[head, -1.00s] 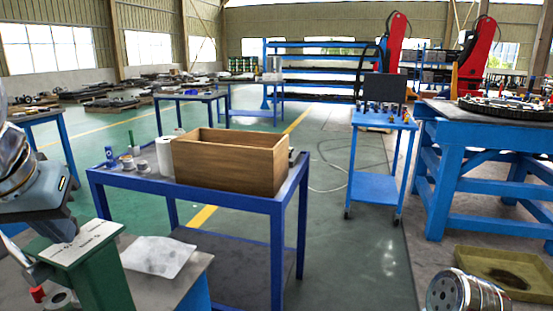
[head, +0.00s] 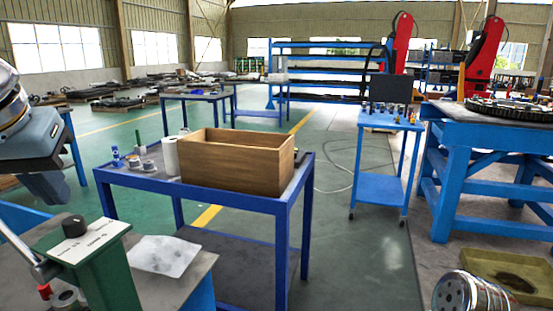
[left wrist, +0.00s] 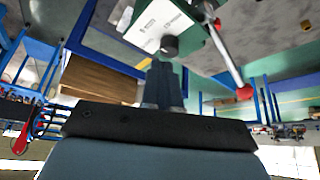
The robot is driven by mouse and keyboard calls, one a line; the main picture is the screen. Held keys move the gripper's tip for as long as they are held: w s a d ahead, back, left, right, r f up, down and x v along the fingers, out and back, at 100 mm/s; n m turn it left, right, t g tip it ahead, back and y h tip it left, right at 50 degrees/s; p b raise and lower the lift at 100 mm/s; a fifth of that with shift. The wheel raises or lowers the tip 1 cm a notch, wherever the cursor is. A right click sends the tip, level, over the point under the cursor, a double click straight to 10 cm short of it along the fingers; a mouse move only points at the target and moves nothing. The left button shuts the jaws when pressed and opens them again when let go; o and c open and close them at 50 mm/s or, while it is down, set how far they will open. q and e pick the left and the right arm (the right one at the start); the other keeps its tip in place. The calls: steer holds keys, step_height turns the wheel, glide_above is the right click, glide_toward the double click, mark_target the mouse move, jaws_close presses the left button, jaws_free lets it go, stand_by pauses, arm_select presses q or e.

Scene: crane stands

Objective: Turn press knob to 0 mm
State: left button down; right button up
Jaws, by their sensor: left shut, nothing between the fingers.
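The press is a green column (head: 104,278) with a white printed plate (head: 88,243) on top, at the lower left of the head view. Its black round knob (head: 74,225) stands on the plate. The print is too small to read, so I cannot tell the setting. My left gripper (head: 53,198) is above and slightly left of the knob, shut and empty. In the left wrist view the shut fingers (left wrist: 164,68) point toward the knob (left wrist: 169,45), with a gap that is hard to judge.
A grey lever with a red ball end (left wrist: 244,92) sticks out from the press. A paper sheet (head: 161,254) lies on the bench beside it. A blue table (head: 228,197) with a wooden box (head: 235,168) stands beyond. The air above the plate is free.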

mark_target(74, 226)
arm_select(q)
steer(key=shift+s+a+r, duration=0.1)
steer(key=a, duration=0.2)
steer(key=shift+a, duration=0.4)
step_height(74, 226, down, 5)
steer(key=shift+f+b, duration=0.1)
steer(key=shift+b, duration=0.8)
steer(key=shift+f+b, duration=0.4)
steer(key=shift+f, duration=0.15)
